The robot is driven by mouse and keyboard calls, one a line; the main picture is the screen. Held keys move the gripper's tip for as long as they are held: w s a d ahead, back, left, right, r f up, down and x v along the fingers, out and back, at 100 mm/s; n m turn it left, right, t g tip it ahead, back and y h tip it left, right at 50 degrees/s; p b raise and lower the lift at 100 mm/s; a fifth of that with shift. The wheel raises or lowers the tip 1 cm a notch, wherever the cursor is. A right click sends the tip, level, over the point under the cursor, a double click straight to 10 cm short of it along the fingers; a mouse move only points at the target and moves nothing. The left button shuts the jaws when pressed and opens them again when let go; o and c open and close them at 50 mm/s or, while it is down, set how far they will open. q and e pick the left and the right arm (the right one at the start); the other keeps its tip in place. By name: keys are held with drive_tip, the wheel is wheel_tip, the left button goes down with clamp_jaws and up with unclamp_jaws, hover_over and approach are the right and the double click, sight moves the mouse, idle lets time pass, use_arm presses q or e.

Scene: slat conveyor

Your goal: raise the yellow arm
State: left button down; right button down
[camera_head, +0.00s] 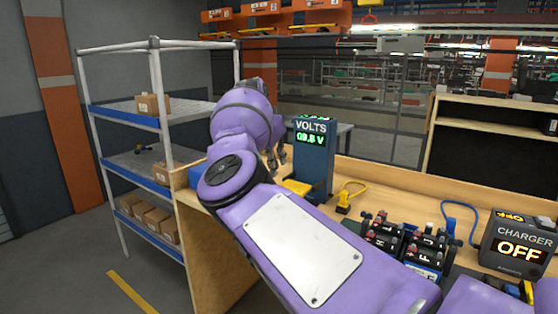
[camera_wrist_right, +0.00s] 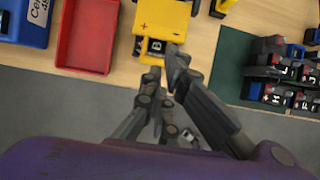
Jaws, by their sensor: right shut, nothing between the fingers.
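The yellow arm (camera_head: 298,187) sticks out low from the front of the dark blue volt meter (camera_head: 315,165), whose green display seems to read about 09.8 V. In the right wrist view the yellow arm (camera_wrist_right: 165,18) is a broad yellow piece with a plus mark and a smaller, dark-centred end. My right gripper (camera_head: 276,161) is beside the meter, on its left in the head view. Its fingers (camera_wrist_right: 164,82) are shut and empty, with the tips close to the yellow arm's near end. I cannot tell whether they touch it. My left gripper is out of view.
A red tray (camera_wrist_right: 86,38) and a blue bin (camera_wrist_right: 24,20) lie left of the yellow arm. Black battery packs (camera_head: 405,240), a yellow connector (camera_head: 344,203) and a charger reading OFF (camera_head: 520,242) are on the wooden bench. A shelf rack (camera_head: 125,108) stands left.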

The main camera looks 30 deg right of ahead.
drive_tip(key=shift+s+a, duration=0.3)
drive_tip(key=shift+a, duration=0.35)
drive_tip(key=shift+f, duration=0.1)
